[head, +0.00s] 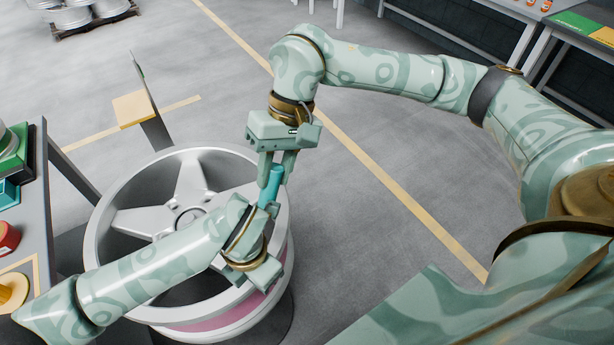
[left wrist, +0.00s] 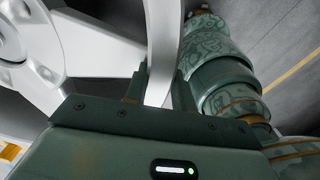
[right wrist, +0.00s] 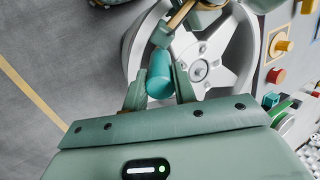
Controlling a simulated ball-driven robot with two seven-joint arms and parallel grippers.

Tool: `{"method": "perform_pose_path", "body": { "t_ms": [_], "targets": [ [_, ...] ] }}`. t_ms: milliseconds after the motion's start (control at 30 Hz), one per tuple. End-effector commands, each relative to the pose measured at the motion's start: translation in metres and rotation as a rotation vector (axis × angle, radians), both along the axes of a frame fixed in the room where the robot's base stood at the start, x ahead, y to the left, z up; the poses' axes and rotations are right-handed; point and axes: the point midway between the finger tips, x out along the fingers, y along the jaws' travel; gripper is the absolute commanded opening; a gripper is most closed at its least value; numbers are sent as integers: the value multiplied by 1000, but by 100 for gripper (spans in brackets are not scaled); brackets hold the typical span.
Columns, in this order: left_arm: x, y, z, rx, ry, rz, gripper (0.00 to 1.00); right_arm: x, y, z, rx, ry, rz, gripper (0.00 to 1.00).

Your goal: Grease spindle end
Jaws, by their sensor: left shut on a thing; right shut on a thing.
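A silver five-spoke wheel (head: 130,222) with a pink band lies face up, low at the left of the head view. Its central hub (head: 190,214) is bare and also shows in the right wrist view (right wrist: 199,70). My right gripper (head: 274,178) is shut on a teal cylinder (head: 272,187), held over the wheel's right rim. The cylinder also shows between the fingers in the right wrist view (right wrist: 160,75). My left gripper (head: 262,272) is at the wheel's near right edge. In the left wrist view its fingers are shut on the wheel rim (left wrist: 160,45). I cannot make out a separate spindle end.
A bench (head: 45,215) at the left holds a red knob (head: 8,237), a yellow knob (head: 12,290) and green and teal items. A stand with a tan pad (head: 133,108) is behind the wheel. Floor to the right is clear.

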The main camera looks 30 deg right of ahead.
Motion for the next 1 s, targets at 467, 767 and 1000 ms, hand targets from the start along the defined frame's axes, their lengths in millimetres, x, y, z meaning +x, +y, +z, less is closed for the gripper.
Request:
{"method": "perform_pose_path", "body": {
  "t_ms": [467, 767, 1000],
  "targets": [
    [-5, 1, -3, 5, 12, -2, 0, 113, 129, 44, 204, -90, -59, 4],
    [-5, 1, -3, 5, 13, -2, 0, 116, 134, 17, 210, -91, -63, 4],
    [-5, 1, -3, 6, 15, -2, 0, 116, 134, -2, 210, -93, -61, 4]
  ]
}}
